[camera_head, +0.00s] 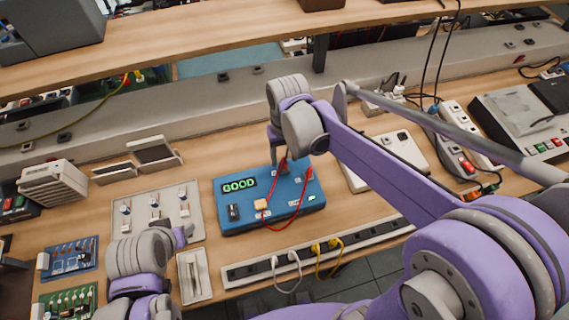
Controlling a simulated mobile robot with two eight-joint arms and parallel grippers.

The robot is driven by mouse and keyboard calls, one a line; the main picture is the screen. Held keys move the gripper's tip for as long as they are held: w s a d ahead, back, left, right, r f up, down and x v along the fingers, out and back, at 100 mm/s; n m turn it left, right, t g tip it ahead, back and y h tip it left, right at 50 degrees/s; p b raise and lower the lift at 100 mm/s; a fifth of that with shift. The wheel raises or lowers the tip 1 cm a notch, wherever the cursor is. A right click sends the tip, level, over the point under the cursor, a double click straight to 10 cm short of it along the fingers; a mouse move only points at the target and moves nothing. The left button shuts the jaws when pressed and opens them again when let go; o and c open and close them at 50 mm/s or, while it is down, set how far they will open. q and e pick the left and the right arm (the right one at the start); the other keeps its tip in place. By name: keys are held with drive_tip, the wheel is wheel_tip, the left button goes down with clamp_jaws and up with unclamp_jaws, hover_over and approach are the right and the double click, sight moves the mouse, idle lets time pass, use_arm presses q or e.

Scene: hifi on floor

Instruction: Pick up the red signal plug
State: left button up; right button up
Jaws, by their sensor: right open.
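A blue box (232,215) with a green "GOOD" display lies on the workbench. A thin red cable (301,200) loops over its top and front edge. One end of the cable rises toward my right gripper (279,158). The red signal plug itself is too small to make out clearly there and may be partly hidden by the gripper. My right gripper is open and points down over the back of the box, close to the red cable. My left gripper (184,236) is at the lower left, beside a switch panel; its jaws are too unclear to read.
A grey switch panel (190,194) stands left of the box. A power strip (375,233) with white and yellow cords runs along the front edge. A pale device (411,150) lies to the right. A shelf (170,38) overhangs the back.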

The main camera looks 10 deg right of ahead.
sight(285, 162)
wheel_tip(285, 162, down, 4)
drive_tip(key=shift+w+r, duration=0.1)
drive_tip(key=shift+r, duration=0.05)
clamp_jaws()
